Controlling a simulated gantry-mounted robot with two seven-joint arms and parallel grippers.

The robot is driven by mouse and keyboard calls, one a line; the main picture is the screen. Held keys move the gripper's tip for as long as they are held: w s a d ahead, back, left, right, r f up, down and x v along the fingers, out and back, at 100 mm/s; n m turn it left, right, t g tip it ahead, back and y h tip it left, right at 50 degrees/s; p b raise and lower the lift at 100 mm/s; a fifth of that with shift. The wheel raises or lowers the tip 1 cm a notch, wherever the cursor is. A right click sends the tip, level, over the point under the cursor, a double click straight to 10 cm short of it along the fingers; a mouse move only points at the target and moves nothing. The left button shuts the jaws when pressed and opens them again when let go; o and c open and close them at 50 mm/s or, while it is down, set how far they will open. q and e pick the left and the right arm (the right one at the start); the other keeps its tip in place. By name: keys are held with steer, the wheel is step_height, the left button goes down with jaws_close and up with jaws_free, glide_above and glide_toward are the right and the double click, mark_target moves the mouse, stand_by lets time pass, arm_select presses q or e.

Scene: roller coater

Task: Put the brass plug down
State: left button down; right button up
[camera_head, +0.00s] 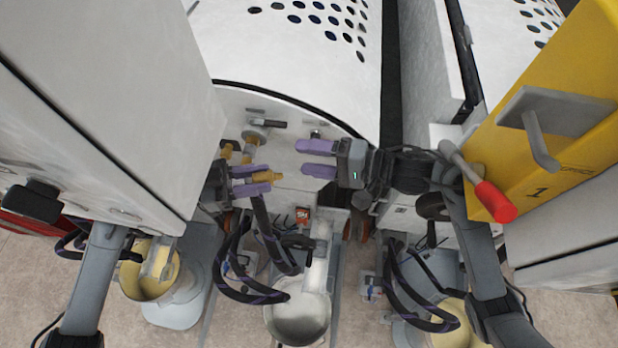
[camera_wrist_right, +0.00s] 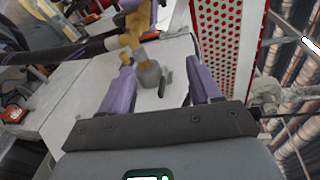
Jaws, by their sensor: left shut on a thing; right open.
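The brass plug (camera_head: 268,177) is in my left gripper (camera_head: 256,180), between its two purple fingers, in front of the white machine's end panel. Its tip points right, toward my right gripper. My right gripper (camera_head: 320,158) is open and empty, with its purple fingers pointing left; they also show in the right wrist view (camera_wrist_right: 160,92). A brass pipe fitting (camera_head: 248,148) with a round grey flange is on the panel just above the left gripper. In the right wrist view, brass parts (camera_wrist_right: 133,40) show beyond the fingers, and I cannot clearly separate plug from fitting there.
A small dark-handled valve (camera_head: 271,124) sits on the panel above the fitting. Black hoses hang below the grippers, near a metal pail (camera_head: 298,318) and a pot with yellow contents (camera_head: 150,280). A yellow cabinet (camera_head: 560,60) with a red-tipped lever (camera_head: 494,200) stands at right.

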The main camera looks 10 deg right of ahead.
steer(key=w+d+r+m+t+h, duration=0.2)
steer(key=w+r+m+t+h, duration=0.3)
steer(key=r+m+t+h, duration=0.6)
steer(key=s+a+f+n+g+y, duration=0.1)
steer(key=s+f+g, duration=0.1)
steer(key=s+g, duration=0.4)
steer(key=s+a+f+n+g+y, duration=0.1)
steer(key=s+f+g, duration=0.25)
steer(key=s, duration=0.45)
steer(key=x, duration=1.1)
steer(key=shift+w+a, duration=0.15)
steer(key=shift+a, duration=0.3)
steer(key=shift+r, duration=0.1)
steer(key=shift+c, duration=0.2)
